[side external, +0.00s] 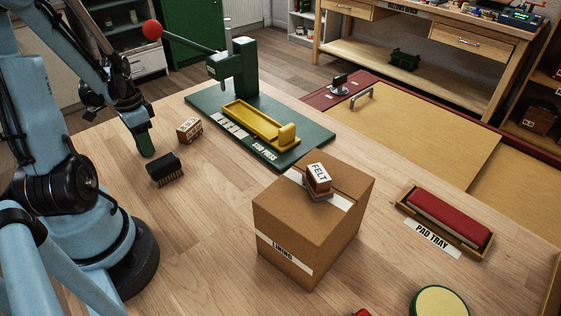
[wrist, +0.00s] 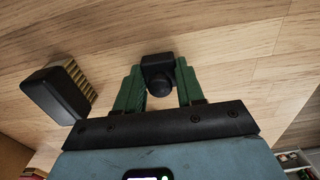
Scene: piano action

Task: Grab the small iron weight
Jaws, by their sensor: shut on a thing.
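The small iron weight (wrist: 157,68) is a black block with a rounded knob, seen in the wrist view between the two green fingers. My gripper (wrist: 158,78) is shut on it, one finger against each side. In the side view my gripper (side external: 146,150) points down at the tabletop, left of the middle of the table. The weight is hidden behind the fingers there, and I cannot tell whether it touches the table.
A black brush (side external: 165,170) lies close by my gripper, and also shows in the wrist view (wrist: 55,95). A small box (side external: 189,130) and a green press (side external: 236,85) stand beyond. A pad tray (side external: 446,222) lies right.

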